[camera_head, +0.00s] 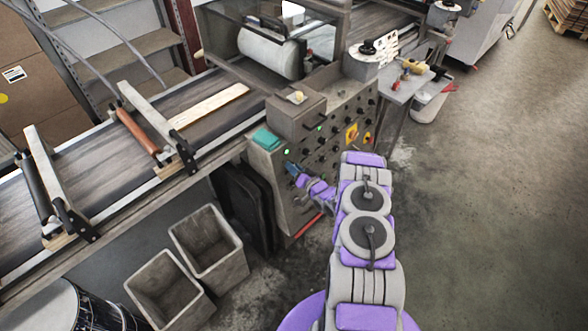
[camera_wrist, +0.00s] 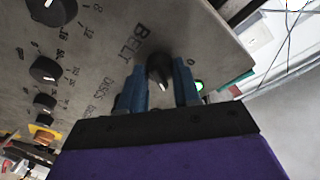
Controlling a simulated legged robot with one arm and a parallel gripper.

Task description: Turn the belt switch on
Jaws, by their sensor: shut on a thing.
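The belt switch is a black rotary knob (camera_wrist: 159,70) on the grey control panel (camera_wrist: 110,50), beside the printed word BELT. My gripper (camera_wrist: 158,88) has its two blue fingers on either side of this knob and is shut on it. The knob's white pointer mark faces the lower edge of the wrist view. In the head view my gripper (camera_head: 293,170) is at the lower left of the panel face (camera_head: 325,165), and the knob is hidden there.
A green light (camera_wrist: 199,86) glows close to the right finger. Other black knobs (camera_wrist: 47,70) lie to the left. The conveyor belt (camera_head: 90,120) carries a light wooden plank (camera_head: 210,105). Two grey bins (camera_head: 208,245) stand below it. Open floor (camera_head: 480,220) lies to the right.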

